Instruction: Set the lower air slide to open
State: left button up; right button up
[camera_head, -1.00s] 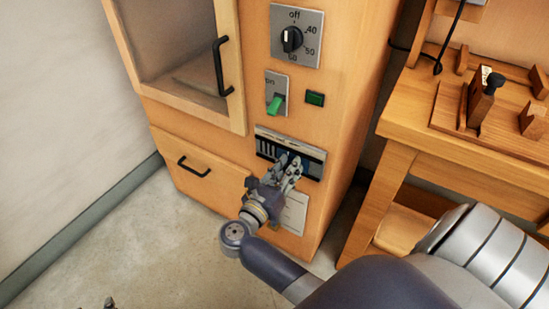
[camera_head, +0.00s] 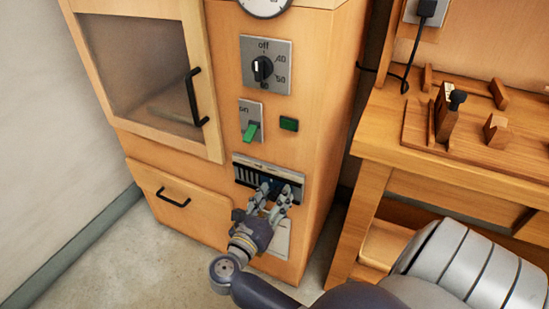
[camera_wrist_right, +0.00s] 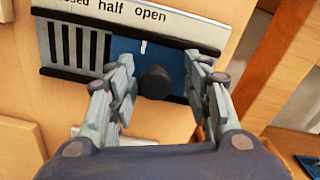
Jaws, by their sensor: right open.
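The lower air slide (camera_head: 242,160) is a grey-framed panel low on the wooden cabinet. In the right wrist view its label strip (camera_wrist_right: 190,28) reads "half" and "open", with the first word partly cut off. Several dark slots (camera_wrist_right: 75,45) show at its left. A blue slide plate (camera_wrist_right: 130,50) with a white mark and a black knob (camera_wrist_right: 154,82) covers the part to their right. The white mark stands below the label, near "open". My right gripper (camera_head: 277,188) is open, its fingers on either side of the knob; contact is unclear. My left gripper is out of view.
Above the slide are a green switch (camera_head: 252,132), a green button (camera_head: 289,124) and a black dial (camera_head: 262,69). A glazed door (camera_head: 150,75) and a drawer (camera_head: 185,210) are at the left. A wooden bench (camera_head: 385,135) stands close at the right.

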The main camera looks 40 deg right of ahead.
jog(key=v, duration=0.7)
jog(key=shift+a, duration=0.1)
